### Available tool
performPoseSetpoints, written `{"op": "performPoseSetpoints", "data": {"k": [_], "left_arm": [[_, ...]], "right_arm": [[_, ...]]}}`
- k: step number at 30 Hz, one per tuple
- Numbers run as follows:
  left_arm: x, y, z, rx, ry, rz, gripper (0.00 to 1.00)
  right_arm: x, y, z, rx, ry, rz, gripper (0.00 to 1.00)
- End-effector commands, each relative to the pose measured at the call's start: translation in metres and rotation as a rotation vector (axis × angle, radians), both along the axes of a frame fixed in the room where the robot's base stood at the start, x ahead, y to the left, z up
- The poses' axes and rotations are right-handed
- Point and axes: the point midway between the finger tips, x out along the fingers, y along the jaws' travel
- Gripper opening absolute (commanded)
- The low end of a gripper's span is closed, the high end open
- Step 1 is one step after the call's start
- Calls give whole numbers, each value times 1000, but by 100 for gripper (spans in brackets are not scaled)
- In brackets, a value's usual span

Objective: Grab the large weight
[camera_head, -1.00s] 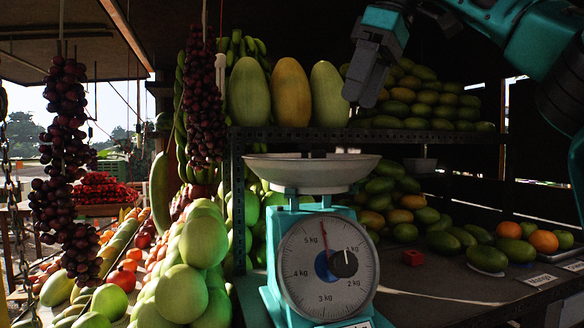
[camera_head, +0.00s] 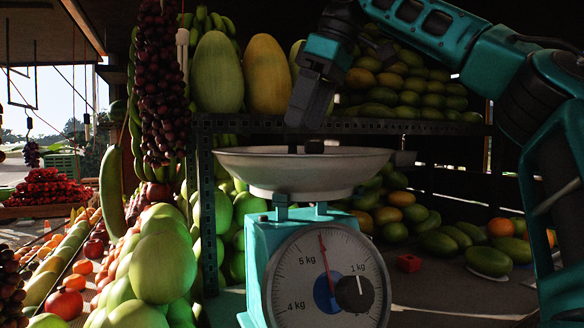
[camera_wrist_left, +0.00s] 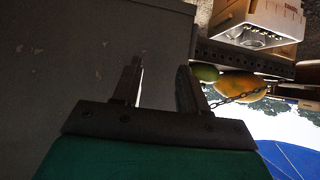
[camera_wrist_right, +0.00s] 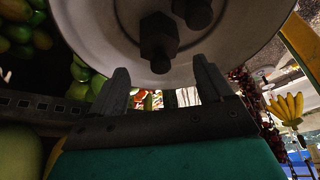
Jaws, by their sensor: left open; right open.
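Two dark weights with faceted bodies stand in the white pan (camera_head: 260,168) of the teal scale (camera_head: 262,240). In the right wrist view, the one nearer the fingers (camera_wrist_right: 158,40) looks larger than the other weight (camera_wrist_right: 196,10), though closeness may add to this. My right gripper (camera_head: 306,122) points down just above the pan, by the weights. Its fingers (camera_wrist_right: 158,66) are apart, with the nearer weight beyond the gap and nothing held. The weights' tops (camera_head: 314,146) barely show over the rim in the head view. My left gripper (camera_wrist_left: 160,76) is open and empty, outside the head view.
A shelf (camera_head: 400,126) with large green and yellow fruit (camera_head: 218,72) and piled mangoes (camera_head: 405,95) stands right behind the scale. Dark grapes (camera_head: 158,95) hang at the left.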

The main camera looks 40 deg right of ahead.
Motion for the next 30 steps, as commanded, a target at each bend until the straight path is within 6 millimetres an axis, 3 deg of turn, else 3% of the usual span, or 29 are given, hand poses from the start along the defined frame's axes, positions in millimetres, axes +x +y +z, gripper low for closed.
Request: {"op": "performPoseSetpoints", "data": {"k": [3, 10, 18, 27, 30], "left_arm": [[0, 0, 0, 0, 1, 0, 43], [0, 0, 0, 0, 1, 0, 43], [1, 0, 0, 0, 0, 0, 43], [5, 0, 2, 0, -9, -1, 43], [5, 0, 2, 0, -10, -1, 43]], "right_arm": [[5, 2, -15, -1, 2, -1, 80], [10, 4, -28, 0, 2, 0, 80], [22, 10, -64, 1, 2, -1, 80], [24, 11, -70, 0, -1, -2, 80], [24, 11, -70, 0, -1, -2, 72]]}}
